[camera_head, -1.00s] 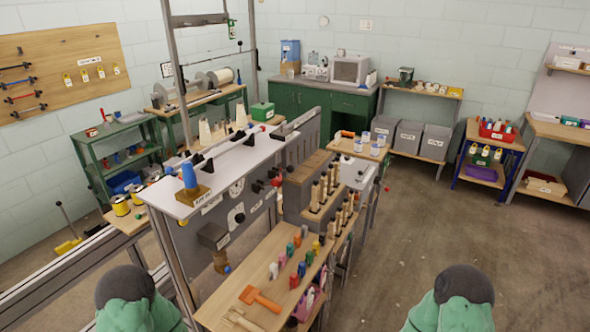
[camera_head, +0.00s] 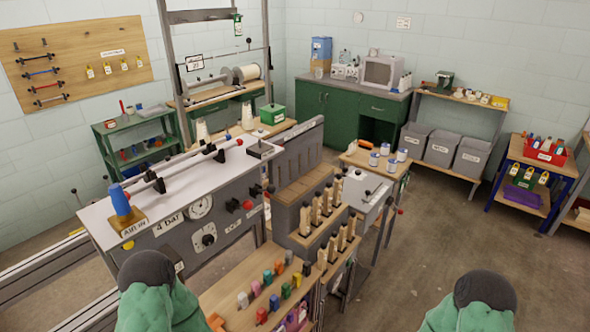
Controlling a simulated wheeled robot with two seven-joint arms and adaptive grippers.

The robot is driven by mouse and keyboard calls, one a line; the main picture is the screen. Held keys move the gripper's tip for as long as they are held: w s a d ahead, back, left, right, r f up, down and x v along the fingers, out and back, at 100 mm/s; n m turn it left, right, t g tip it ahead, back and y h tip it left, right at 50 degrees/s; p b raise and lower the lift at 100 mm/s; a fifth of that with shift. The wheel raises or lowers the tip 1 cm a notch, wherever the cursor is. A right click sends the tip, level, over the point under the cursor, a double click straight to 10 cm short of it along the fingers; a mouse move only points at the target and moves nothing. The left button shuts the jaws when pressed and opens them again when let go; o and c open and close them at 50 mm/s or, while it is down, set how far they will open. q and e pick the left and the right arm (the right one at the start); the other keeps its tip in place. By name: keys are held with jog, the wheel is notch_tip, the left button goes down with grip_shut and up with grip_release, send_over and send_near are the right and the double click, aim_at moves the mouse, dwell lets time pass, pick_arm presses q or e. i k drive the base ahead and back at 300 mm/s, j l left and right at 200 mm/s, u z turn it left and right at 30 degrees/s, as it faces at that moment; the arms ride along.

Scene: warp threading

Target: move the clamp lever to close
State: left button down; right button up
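The machine (camera_head: 190,195) with a white top stands left of centre, with "AIR IN" and "4 bar" labels, a gauge (camera_head: 199,206) and a black dial (camera_head: 208,240) on its grey front. A long rod with black fittings (camera_head: 185,170) runs along its top. A red knob (camera_head: 248,205) and a black knob sit at the front's right. A thin lever with a red tip (camera_head: 400,211) rises by the grey box (camera_head: 362,190) at the right. I cannot tell which part is the clamp lever. Neither gripper shows; only my green and dark arm parts are at the bottom.
Wooden-handled tools (camera_head: 325,195) stand in the stepped rack. A low wooden shelf (camera_head: 230,285) holds several coloured pieces. Grey bins (camera_head: 440,148) and a red bin (camera_head: 545,154) are at the back right. The right floor is clear.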

aim_at(271, 189)
jog(key=i+l, duration=0.15)
jog(key=l, duration=0.15)
jog(key=i+l+u, duration=0.1)
jog(key=i+l, duration=0.25)
jog(key=l, duration=0.3)
jog(key=i+l, duration=0.15)
jog(key=l, duration=0.15)
jog(key=i+l+u, duration=0.1)
jog(key=l, duration=0.2)
